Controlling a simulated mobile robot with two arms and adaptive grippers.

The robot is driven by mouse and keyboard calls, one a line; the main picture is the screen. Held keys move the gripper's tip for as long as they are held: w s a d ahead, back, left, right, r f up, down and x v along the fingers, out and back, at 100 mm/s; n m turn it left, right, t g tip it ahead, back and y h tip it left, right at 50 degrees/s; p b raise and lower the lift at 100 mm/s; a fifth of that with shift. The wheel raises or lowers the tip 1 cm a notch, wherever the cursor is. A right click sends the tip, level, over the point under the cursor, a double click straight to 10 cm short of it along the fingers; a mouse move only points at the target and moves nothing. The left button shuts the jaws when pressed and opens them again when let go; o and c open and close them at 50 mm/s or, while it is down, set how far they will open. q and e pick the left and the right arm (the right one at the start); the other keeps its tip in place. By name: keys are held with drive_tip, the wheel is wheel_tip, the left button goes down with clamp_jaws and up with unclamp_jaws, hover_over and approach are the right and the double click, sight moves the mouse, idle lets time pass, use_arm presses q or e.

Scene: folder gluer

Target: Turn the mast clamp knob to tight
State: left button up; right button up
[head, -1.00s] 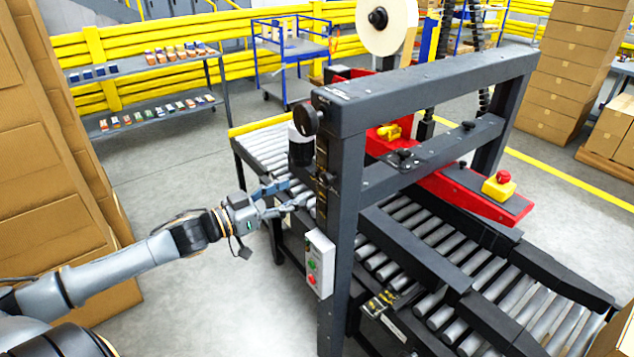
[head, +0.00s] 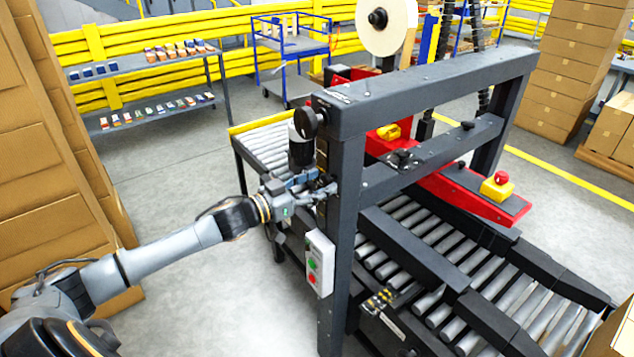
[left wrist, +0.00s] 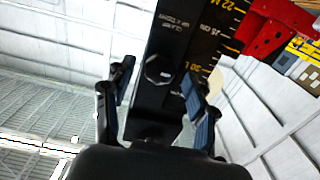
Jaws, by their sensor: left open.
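The mast clamp knob (left wrist: 159,69) is a dark faceted knob on the black mast plate in the left wrist view, below white lettering and beside a yellow scale. My left gripper (left wrist: 158,92) is open, with one blue-padded finger on each side of the mast plate, below the knob in the picture. I cannot tell whether the fingers touch anything. In the head view my left gripper (head: 322,182) is at the near left post of the machine, and the clamp knob is not clearly visible there. My right gripper is not in view.
The grey machine frame (head: 430,88) has a black crank knob (head: 308,122) just above the gripper. A switch box (head: 319,262) with green and red buttons is below it. Roller conveyors (head: 430,262) lie to the right. Stacked cartons (head: 45,180) stand at the left.

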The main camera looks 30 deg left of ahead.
use_arm(q)
drive_tip(key=c, duration=1.1)
drive_tip(key=shift+c, duration=0.2)
drive_tip(key=shift+m, duration=0.4)
drive_tip(key=m, duration=0.3)
drive_tip(key=shift+m, duration=0.3)
drive_tip(key=m, duration=0.2)
drive_tip(key=m+b, duration=0.1)
drive_tip(key=m, duration=0.1)
drive_tip(key=shift+s+d+f+m, duration=0.1)
drive_tip(key=shift+d+m, duration=0.05)
drive_tip(key=shift+m, duration=0.15)
drive_tip(key=m+b, duration=0.1)
drive_tip(key=m, duration=0.3)
drive_tip(key=shift+f+m, duration=0.1)
drive_tip(key=shift+m, duration=0.2)
drive_tip(key=shift+m+b, duration=0.9)
drive_tip(key=shift+m, duration=1.3)
